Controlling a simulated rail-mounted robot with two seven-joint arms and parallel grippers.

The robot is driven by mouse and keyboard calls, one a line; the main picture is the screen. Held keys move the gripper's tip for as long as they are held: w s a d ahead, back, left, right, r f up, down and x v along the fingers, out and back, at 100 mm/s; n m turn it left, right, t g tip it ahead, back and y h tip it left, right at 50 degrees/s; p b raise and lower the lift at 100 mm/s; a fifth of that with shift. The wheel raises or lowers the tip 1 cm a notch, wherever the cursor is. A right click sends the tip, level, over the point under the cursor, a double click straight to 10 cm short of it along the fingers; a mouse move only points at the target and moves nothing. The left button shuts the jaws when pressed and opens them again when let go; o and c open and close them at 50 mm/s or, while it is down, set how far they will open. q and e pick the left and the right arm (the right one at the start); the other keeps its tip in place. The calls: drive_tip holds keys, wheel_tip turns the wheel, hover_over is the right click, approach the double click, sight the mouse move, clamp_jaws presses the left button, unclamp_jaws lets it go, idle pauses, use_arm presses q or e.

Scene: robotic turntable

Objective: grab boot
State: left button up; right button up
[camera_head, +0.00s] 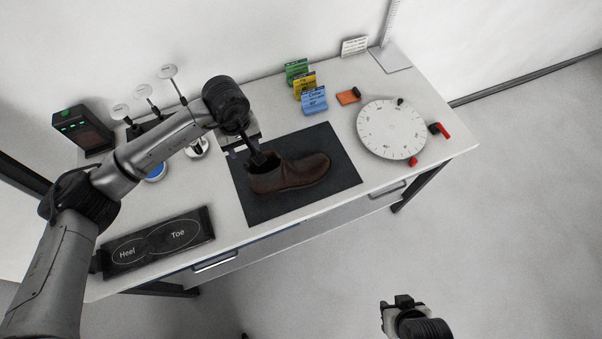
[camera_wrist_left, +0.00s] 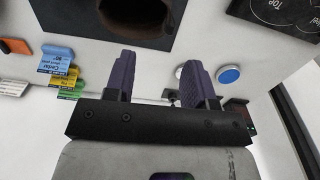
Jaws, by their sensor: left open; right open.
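A brown ankle boot (camera_head: 300,174) stands on a dark square mat (camera_head: 262,206) in the middle of the table, its toe to the right. My left gripper (camera_head: 257,160) is at the boot's opening at the heel end in the head view. In the left wrist view the left gripper (camera_wrist_left: 160,75) has its two purple fingers apart with nothing between them. The boot's opening (camera_wrist_left: 138,8) shows past the fingertips at the top of that view. I cannot tell if a finger touches the boot. My right gripper (camera_head: 403,303) is low at the right, over the floor, open and away from the table.
A round white turntable (camera_head: 391,128) with red and black clamps stands at the right. Coloured cards (camera_head: 314,100) and an orange block (camera_head: 347,97) are behind the mat. A dark Heel/Toe pad (camera_head: 157,243) lies front left. Round-headed stands (camera_head: 167,72) are at the back left.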

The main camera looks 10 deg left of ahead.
sight(249, 168)
use_arm(q)
wheel_tip(249, 168, down, 8)
drive_tip(key=shift+a+f+p, duration=0.1)
drive_tip(key=shift+p, duration=0.7)
drive_tip(key=f+p, duration=0.2)
drive_tip(key=f, duration=0.1)
drive_tip(key=shift+s+a+f, duration=0.15)
drive_tip(key=shift+s+f, duration=0.05)
drive_tip(key=shift+f, duration=0.9)
drive_tip(key=shift+c, duration=0.4)
clamp_jaws()
drive_tip(key=shift+w+r, duration=0.1)
drive_tip(key=shift+r, duration=0.05)
